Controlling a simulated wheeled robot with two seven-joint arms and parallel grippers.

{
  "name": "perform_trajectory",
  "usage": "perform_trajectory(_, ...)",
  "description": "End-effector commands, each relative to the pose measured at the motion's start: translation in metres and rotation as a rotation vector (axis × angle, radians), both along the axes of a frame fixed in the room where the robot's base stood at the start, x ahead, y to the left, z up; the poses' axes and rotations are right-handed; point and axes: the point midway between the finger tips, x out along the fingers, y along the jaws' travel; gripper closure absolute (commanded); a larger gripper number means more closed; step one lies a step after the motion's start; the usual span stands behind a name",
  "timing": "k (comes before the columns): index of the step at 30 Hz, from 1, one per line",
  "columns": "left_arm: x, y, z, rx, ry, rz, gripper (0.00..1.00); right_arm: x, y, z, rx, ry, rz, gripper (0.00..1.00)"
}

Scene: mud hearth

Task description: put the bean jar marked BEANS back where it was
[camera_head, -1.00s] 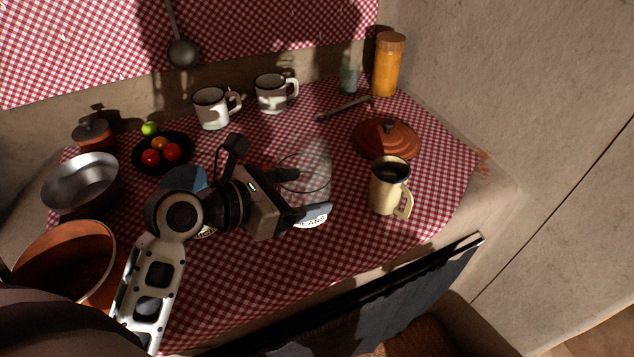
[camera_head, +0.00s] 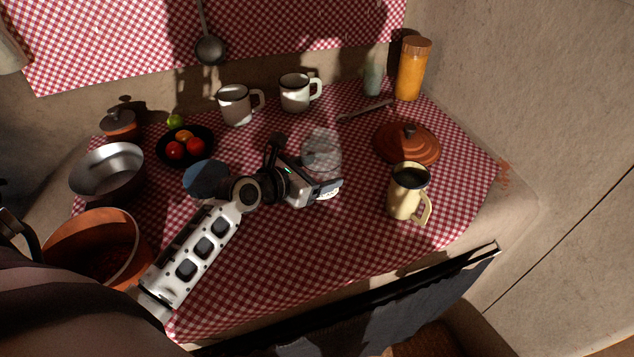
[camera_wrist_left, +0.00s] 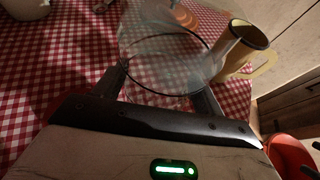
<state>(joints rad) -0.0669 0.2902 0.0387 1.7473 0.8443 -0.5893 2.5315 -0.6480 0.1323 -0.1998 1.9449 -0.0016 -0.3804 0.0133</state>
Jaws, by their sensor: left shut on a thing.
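The clear glass bean jar (camera_head: 322,150) is in the middle of the checked cloth in the head view, its white label partly hidden by my gripper. My left gripper (camera_head: 318,182) is shut on the jar from the front left. In the left wrist view the fingers (camera_wrist_left: 160,90) lie on either side of the glass jar (camera_wrist_left: 165,55), whose round rim shows. I cannot tell whether its base touches the cloth. My right gripper is not in view.
A cream mug (camera_head: 404,192) stands right of the jar, with a terracotta lid (camera_head: 406,142) behind it. Two white mugs (camera_head: 235,105) (camera_head: 295,92) stand at the back. A blue lid (camera_head: 206,178) and a fruit bowl (camera_head: 190,158) are left. Cloth in front is clear.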

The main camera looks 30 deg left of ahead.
Motion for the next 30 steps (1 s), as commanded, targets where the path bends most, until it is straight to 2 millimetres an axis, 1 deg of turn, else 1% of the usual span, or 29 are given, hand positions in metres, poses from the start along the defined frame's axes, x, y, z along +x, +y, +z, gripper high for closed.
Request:
perform_trajectory(3, 0.008, 0.005, -0.009, 0.002, -0.002, 0.002, 0.63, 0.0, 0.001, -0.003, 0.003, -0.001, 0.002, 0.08)
perform_trajectory(6, 0.006, 0.004, -0.027, 0.003, 0.001, 0.002, 0.63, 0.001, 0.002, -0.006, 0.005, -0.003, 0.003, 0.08)
perform_trajectory(9, 0.006, 0.004, -0.036, 0.004, 0.0, 0.002, 0.63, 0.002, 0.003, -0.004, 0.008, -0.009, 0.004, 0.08)
perform_trajectory(14, 0.006, 0.003, -0.037, 0.0, -0.003, 0.003, 0.63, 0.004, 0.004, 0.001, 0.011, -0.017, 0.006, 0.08)
perform_trajectory(21, 0.006, 0.003, -0.04, 0.0, -0.002, 0.003, 0.63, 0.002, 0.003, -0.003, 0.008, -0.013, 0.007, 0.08)
perform_trajectory(22, 0.005, 0.003, -0.041, 0.0, 0.001, 0.002, 0.24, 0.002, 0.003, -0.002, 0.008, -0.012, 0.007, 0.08)
perform_trajectory(24, 0.005, 0.003, -0.041, 0.0, 0.001, 0.002, 0.08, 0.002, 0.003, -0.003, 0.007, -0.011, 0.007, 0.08)
perform_trajectory(30, 0.005, 0.003, -0.041, 0.001, 0.001, 0.002, 0.08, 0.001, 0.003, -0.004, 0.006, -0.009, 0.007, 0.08)
